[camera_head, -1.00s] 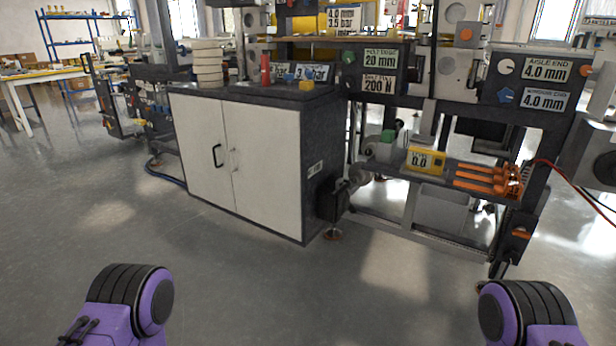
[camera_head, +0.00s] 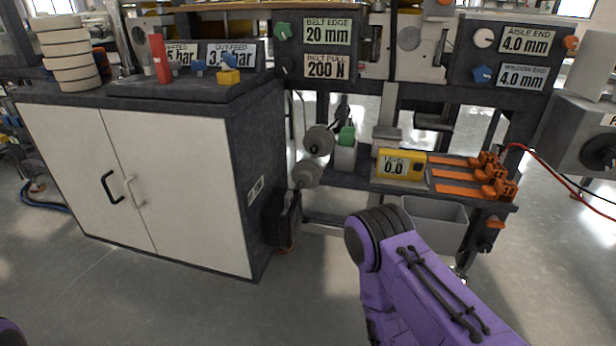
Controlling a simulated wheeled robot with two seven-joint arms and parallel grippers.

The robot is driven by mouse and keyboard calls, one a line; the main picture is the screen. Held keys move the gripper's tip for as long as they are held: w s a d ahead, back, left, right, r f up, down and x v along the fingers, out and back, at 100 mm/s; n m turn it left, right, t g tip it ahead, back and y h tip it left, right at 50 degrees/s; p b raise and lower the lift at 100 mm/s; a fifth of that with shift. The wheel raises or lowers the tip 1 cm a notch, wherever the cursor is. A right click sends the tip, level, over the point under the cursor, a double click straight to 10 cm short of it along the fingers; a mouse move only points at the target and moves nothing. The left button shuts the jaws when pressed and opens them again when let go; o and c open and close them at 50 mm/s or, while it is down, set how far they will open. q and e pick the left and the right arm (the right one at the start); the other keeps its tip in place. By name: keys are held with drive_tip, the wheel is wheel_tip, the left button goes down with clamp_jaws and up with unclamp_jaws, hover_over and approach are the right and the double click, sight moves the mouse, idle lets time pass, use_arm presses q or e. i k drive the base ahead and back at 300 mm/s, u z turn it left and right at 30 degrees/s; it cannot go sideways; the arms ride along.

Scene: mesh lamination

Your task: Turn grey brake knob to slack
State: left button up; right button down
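No knob in view is marked as a brake, so I cannot tell for sure which is the grey brake knob. A pale grey-white knob (camera_head: 484,38) sits left of the "AISLE END 4.0 mm" display on the right panel. A dark knob (camera_head: 289,66) sits left of the "BELT PULL 200 N" display. Two grey round discs (camera_head: 319,140) show beside the cabinet's right side. Neither gripper is in view. Only a purple link of my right arm shows at bottom centre-right, and a small purple piece at the bottom left corner.
A white-doored cabinet (camera_head: 180,190) fills the left, with stacked rolls (camera_head: 70,55) on top. A shelf holds a yellow level gauge (camera_head: 401,166) and several orange tools (camera_head: 490,172). A red cable (camera_head: 560,172) hangs at right. The floor in front is clear.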

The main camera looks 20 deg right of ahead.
sight(302, 184)
drive_tip(key=z, duration=0.8)
drive_tip(key=i, duration=0.85)
drive_tip(key=z, duration=0.95)
